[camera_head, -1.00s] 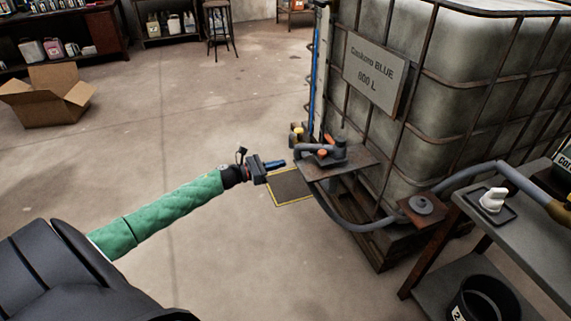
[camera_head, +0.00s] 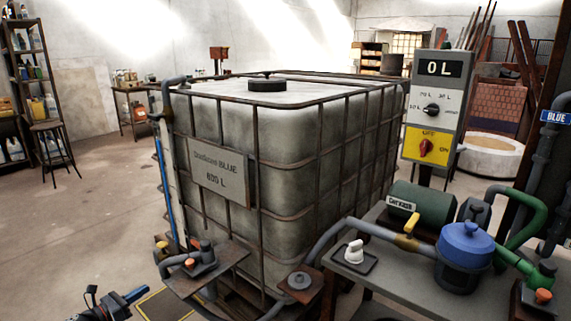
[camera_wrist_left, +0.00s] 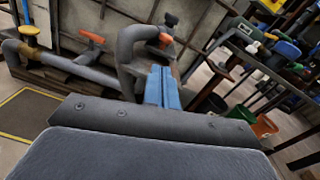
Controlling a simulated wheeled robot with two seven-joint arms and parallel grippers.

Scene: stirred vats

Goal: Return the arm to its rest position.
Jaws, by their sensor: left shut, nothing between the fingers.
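My left gripper (camera_head: 130,299) is at the lower left edge of the head view, with its blue fingertips pointing right. In the left wrist view its blue fingers (camera_wrist_left: 162,88) are shut together with nothing between them. The gripper is in front of the small shelf (camera_head: 220,268) that carries a grey hose end with orange parts (camera_head: 190,262), and looks apart from it. Most of my left arm is below the head view. My right gripper is not in view.
A caged tank (camera_head: 285,150) labelled BLUE 800 L fills the middle. At right stand a bench with a green pump (camera_head: 425,205), a blue-lidded filter (camera_head: 467,245), a white-handled valve (camera_head: 354,252) and a control box (camera_head: 437,100) reading 0 L. Floor at left (camera_head: 70,230) is clear.

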